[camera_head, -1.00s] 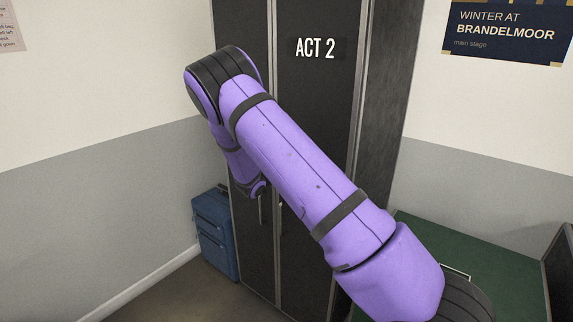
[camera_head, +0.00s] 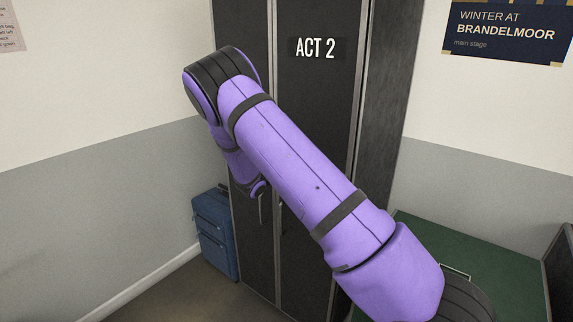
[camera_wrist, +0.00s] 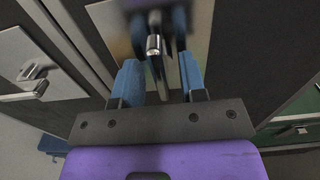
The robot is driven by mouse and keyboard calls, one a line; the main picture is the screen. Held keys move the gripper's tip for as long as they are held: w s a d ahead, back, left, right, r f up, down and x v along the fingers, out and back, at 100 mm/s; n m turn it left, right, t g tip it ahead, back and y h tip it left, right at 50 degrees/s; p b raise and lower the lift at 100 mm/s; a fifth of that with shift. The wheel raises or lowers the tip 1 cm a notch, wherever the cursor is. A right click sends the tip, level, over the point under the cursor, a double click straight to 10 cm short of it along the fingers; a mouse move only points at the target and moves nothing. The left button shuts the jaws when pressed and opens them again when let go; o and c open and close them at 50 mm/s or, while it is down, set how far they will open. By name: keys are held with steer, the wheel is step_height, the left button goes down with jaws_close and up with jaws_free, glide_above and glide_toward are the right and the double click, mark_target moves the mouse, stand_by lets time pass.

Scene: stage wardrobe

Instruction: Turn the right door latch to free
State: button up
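The right door latch shows in the wrist view as a shiny metal plate (camera_wrist: 195,62) with a dark and silver lever (camera_wrist: 155,48) standing out from it. My gripper (camera_wrist: 160,30) is at this latch, its two blue fingers apart on either side of the lever. I see gaps between lever and fingers lower down; contact near the tips is unclear. A second latch (camera_wrist: 30,85), on the left door, has a lever lying roughly level on its plate. The dark right door (camera_head: 315,105) bears an "ACT 2" sign.
A blue suitcase (camera_head: 215,235) stands on the floor left of the wardrobe. A green surface (camera_head: 490,260) lies to the right. Bare floor (camera_head: 185,290) is free at front left.

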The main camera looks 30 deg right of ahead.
steer(key=v, duration=1)
steer(key=shift+a, duration=0.35)
steer(key=shift+s, duration=0.1)
steer(key=shift+r, duration=0.1)
steer(key=s+d+r+m+g+y, duration=0.2)
steer(key=s+r+m+g+y, duration=0.55)
steer(key=s+r+m, duration=0.9)
steer(key=s+a+r+m+t+y, duration=0.2)
steer(key=s+a+y, duration=0.1)
steer(key=s, duration=0.5)
steer(key=s+a+r+m+t+y, duration=0.1)
steer(key=s+a+r+t+y, duration=0.1)
steer(key=s, duration=0.6)
steer(key=s+a+r+m+t+y, duration=0.2)
steer(key=s+a+r+y, duration=0.2)
steer(key=s, duration=0.4)
steer(key=shift+s+a+m+t, duration=0.35)
steer(key=shift+s+a, duration=0.05)
steer(key=shift+a, duration=0.3)
steer(key=shift+y, duration=0.25)
